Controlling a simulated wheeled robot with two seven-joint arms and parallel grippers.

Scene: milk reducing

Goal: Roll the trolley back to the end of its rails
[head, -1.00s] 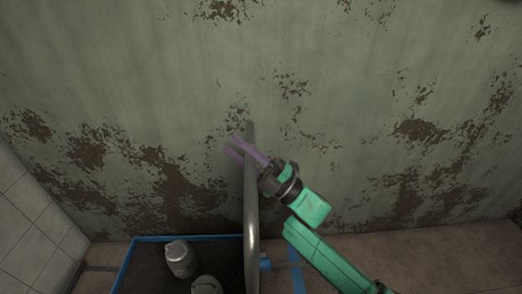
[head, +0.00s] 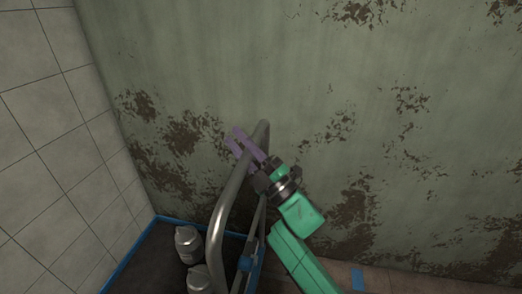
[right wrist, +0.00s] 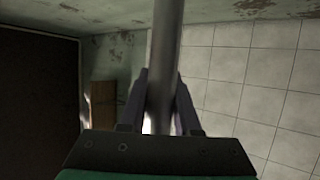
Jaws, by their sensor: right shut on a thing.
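The trolley shows in the head view as a grey metal push handle (head: 228,196) rising above a dark bed with a blue frame (head: 133,249) at the lower left. My right gripper (head: 240,144), with purple fingers, is shut on the handle near its upper end. In the right wrist view the handle bar (right wrist: 163,70) runs between the two fingers (right wrist: 160,110). Two metal milk cans stand on the bed, one farther back (head: 188,244) and one nearer (head: 199,280), cut by the lower edge. The rails cannot be made out clearly. My left gripper is out of view.
A peeling green wall (head: 330,90) stands behind the trolley. A white tiled wall (head: 50,150) rises close on the left, beside the trolley's bed.

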